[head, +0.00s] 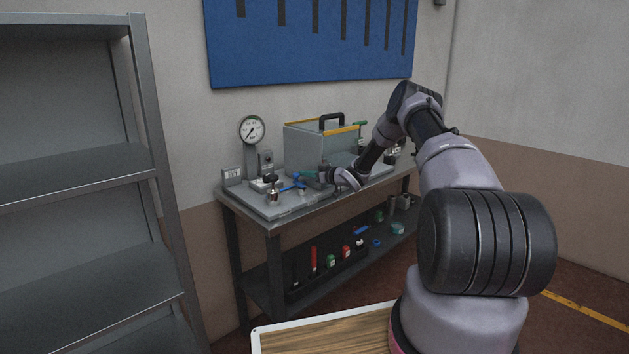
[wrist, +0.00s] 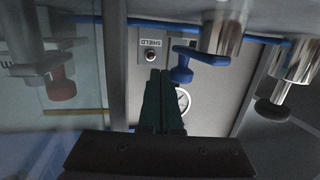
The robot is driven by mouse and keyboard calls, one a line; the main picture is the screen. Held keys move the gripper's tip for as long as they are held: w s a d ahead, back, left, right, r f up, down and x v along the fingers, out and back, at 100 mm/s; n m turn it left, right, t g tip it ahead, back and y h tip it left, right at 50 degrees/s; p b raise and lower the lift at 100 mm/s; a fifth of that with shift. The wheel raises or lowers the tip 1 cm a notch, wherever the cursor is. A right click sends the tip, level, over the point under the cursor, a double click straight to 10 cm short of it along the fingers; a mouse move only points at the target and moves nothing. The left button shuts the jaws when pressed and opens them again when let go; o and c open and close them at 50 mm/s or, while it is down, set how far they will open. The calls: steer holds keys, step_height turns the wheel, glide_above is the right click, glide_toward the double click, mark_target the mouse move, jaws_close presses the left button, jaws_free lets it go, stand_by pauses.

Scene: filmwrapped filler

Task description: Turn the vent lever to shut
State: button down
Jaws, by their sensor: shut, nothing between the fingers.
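A blue lever (head: 292,187) is on the grey fixture on the bench, near its front left. In the wrist view a blue lever (wrist: 203,56) reaches from a shiny metal post and ends in a rounded blue knob. I see no readable vent label. My gripper (head: 311,176) is just right of the blue lever in the head view. In the wrist view its dark green fingers (wrist: 160,74) are together with nothing between them. The fingertips are close to the left of the blue knob; I cannot tell whether they touch it.
A pressure gauge (head: 251,130) stands at the back left of the bench. A grey box with a black handle (head: 331,122) stands behind my gripper. A shelf rack (head: 75,190) stands at left.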

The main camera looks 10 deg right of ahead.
steer(key=shift+s, duration=0.1)
steer(key=v, duration=1)
steer(key=shift+s+d, duration=0.25)
